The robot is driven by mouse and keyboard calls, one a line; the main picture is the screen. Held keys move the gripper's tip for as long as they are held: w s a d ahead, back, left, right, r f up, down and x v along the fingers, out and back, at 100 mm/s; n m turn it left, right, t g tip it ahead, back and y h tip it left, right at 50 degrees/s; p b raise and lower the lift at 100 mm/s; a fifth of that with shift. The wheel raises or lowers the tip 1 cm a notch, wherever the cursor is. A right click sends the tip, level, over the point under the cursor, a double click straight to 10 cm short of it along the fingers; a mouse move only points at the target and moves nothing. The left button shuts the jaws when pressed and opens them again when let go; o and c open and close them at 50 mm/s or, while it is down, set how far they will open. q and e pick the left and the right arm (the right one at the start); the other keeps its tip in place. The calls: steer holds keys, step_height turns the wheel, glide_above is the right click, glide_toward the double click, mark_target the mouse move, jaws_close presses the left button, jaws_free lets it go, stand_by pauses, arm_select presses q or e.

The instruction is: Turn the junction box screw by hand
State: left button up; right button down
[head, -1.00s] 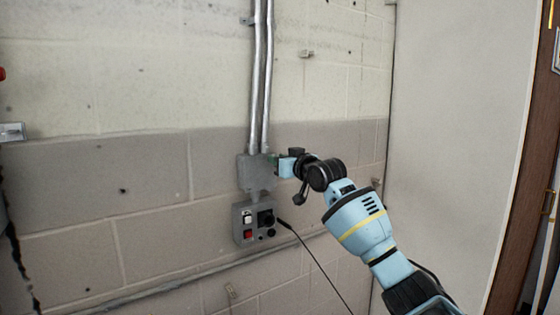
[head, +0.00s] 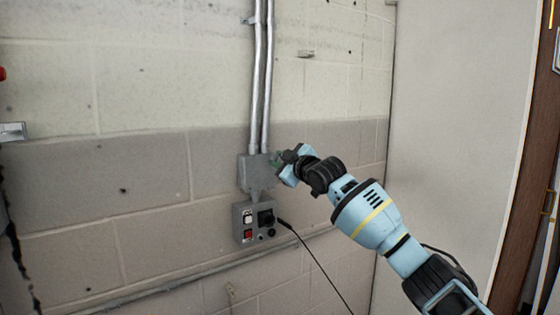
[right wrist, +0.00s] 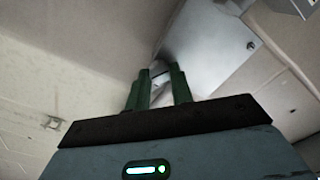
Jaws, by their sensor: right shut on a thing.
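The grey junction box (head: 256,174) is fixed to the block wall in the head view, below two metal conduits. In the right wrist view its pale metal face (right wrist: 215,45) lies beyond the fingers, with one small dark screw or hole (right wrist: 250,45) showing near an edge. My right gripper (head: 277,160) is at the right side of the box; its green fingers (right wrist: 158,75) are close together on a small pale part at the box's edge. I take this part for the screw, but it is mostly hidden between the fingers. My left gripper is not in view.
A grey control box (head: 253,222) with a red switch, a white switch and a black knob is mounted just below. A black cable (head: 312,255) runs from it down to the right. Two vertical conduits (head: 260,85) rise above. The wall to the left is mostly clear.

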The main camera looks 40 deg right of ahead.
steer(key=shift+r+n, duration=0.1)
steer(key=shift+n, duration=0.2)
steer(key=c, duration=1.2)
jaws_free()
steer(key=shift+s+f, duration=0.2)
steer(key=shift+s, duration=0.25)
steer(key=s, duration=0.6)
steer(key=shift+s+a+r, duration=0.15)
steer(key=shift+s+a, duration=0.25)
steer(key=shift+a, duration=0.05)
